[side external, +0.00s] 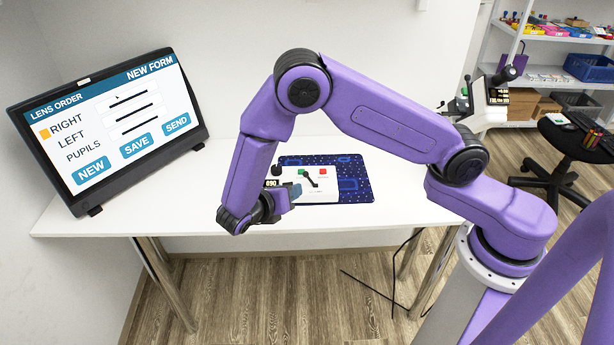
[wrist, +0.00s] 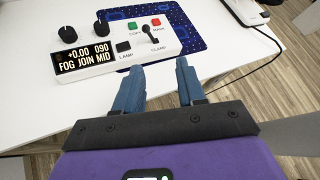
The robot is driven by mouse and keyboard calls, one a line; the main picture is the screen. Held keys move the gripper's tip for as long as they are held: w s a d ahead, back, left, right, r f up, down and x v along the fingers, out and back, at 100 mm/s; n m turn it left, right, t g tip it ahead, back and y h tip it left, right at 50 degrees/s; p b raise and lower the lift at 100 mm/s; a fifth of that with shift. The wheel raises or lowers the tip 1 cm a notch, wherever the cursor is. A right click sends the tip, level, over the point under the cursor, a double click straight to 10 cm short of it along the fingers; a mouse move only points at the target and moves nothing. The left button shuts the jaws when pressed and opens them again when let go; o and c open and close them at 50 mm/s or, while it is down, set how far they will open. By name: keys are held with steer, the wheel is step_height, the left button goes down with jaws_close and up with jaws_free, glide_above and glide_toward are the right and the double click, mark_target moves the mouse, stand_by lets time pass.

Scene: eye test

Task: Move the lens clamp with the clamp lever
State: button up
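The clamp lever (wrist: 151,36) is a short black lever on a white control box (wrist: 187,40), above the printed word CLAMP. In the side external view the lever (side external: 311,181) shows as a thin dark stick on the box (side external: 345,191). I cannot pick out the lens clamp in either view. My gripper (wrist: 160,67) has two blue fingers, apart with nothing between them. They point towards the box's near edge, with the lever beyond the gap, apart from them. In the side external view my gripper (side external: 292,193) is small and partly hides the box's left part.
The box carries a display (wrist: 84,51) reading "+0.00 090 FOG JOIN MID", black knobs, a black button marked LAMP (wrist: 123,47), green (wrist: 132,26) and red (wrist: 156,22) buttons. A blue patterned mat (side external: 362,190) lies under it. A monitor (side external: 115,125) stands at left.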

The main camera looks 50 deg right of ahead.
mark_target(307, 174)
steer(key=w+d+f, duration=0.2)
steer(key=d+f, duration=0.1)
steer(key=d, duration=0.2)
steer(key=w+d+f+n, duration=0.1)
steer(key=w+d+f, duration=0.2)
steer(key=d, duration=0.2)
steer(key=w+d+f+n+t+h, duration=0.1)
steer(key=w+d+f, duration=0.1)
steer(key=d, duration=0.3)
steer(key=shift+w+d+f, duration=0.15)
steer(key=shift+d+f, duration=0.05)
steer(key=shift+f, duration=0.55)
jaws_close()
